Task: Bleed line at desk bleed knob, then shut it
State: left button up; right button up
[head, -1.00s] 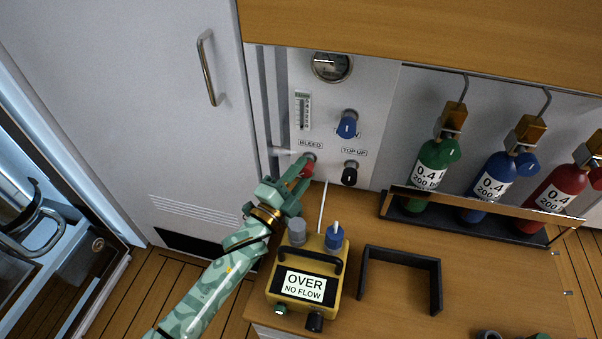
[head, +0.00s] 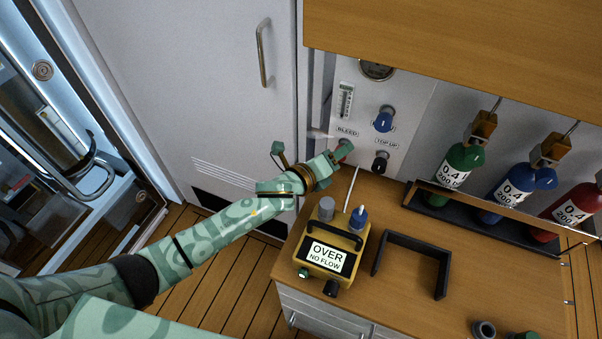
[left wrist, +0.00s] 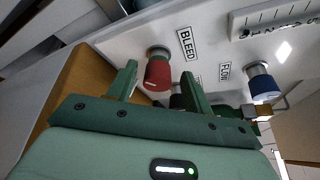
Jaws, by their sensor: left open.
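The red bleed knob (head: 345,145) sticks out of the white panel under the BLEED label (head: 347,132); my gripper partly hides it in the head view. My left gripper (head: 336,156) is at it, open. In the left wrist view the red knob (left wrist: 158,70) sits between the tips of my left gripper (left wrist: 158,82), with a gap visible on either side. The yellow meter box (head: 330,250) on the desk reads OVER, NO FLOW. My right gripper is not in view.
The black top-up knob (head: 380,162) is close to the right of the bleed knob, with a blue knob (head: 384,119) above. Green (head: 460,165), blue (head: 513,183) and red (head: 568,205) bottles stand in a rack. A black bracket (head: 440,262) lies on the desk.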

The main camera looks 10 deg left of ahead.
pick_arm(q)
jog(key=m+y, duration=0.2)
jog(key=m, duration=0.1)
jog(key=m+y, duration=0.1)
jog(key=m, duration=0.1)
jog(key=shift+s+d+f+b, duration=0.1)
jog(key=shift+d+b, duration=0.25)
jog(key=shift+b, duration=0.05)
jog(key=r+p+v, duration=0.1)
jog(key=p+v, duration=0.4)
jog(key=v, duration=1.1)
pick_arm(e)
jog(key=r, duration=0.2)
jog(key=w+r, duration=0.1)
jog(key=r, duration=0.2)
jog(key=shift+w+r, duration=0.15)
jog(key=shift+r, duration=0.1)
pick_arm(q)
jog(key=shift+a, duration=0.1)
